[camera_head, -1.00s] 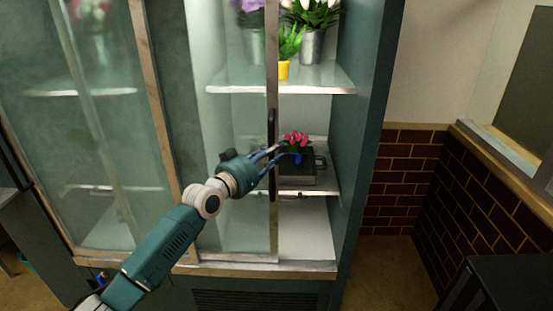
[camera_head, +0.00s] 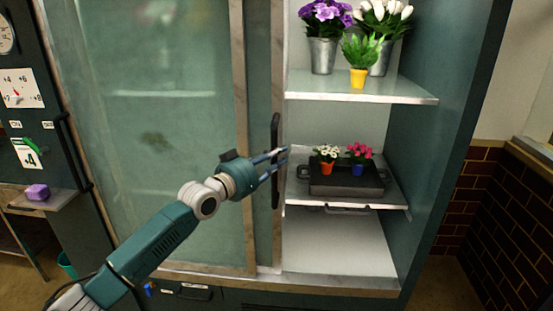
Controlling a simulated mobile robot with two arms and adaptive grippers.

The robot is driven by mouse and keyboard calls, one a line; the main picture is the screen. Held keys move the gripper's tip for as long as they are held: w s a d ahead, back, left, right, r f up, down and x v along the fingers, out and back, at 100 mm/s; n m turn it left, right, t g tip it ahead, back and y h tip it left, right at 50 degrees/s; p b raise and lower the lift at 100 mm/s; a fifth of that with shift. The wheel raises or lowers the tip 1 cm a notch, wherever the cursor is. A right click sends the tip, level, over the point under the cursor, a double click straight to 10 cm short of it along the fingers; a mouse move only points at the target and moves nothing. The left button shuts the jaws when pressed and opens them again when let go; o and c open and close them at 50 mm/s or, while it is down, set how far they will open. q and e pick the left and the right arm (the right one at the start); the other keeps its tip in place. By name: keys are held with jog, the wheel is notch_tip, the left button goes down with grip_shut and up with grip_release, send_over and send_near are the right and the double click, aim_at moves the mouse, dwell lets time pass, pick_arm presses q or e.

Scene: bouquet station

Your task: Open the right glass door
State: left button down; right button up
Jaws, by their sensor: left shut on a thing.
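The right glass door (camera_head: 279,80) has slid far to the left, nearly overlapping the left glass door (camera_head: 150,150). The right part of the cabinet stands open. A dark vertical handle (camera_head: 275,185) is on the right door's frame. My left gripper (camera_head: 279,156) is shut on the handle at about its middle, its blue-grey fingers reaching to it from the left. My right gripper is not in view.
On the upper shelf (camera_head: 415,95) stand purple flowers (camera_head: 325,18), white flowers (camera_head: 383,18) and a yellow-potted plant (camera_head: 358,75). A dark tray (camera_head: 347,182) with two small potted flowers sits on the middle shelf. The bottom shelf (camera_head: 340,252) is empty. A purple block (camera_head: 38,192) lies on a left ledge.

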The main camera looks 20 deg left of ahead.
pick_arm(q)
jog(key=shift+a, duration=0.1)
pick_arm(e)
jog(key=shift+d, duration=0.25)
pick_arm(q)
jog(key=c, duration=1.5)
grip_release()
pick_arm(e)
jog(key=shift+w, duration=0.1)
pick_arm(q)
jog(key=shift+v, duration=6)
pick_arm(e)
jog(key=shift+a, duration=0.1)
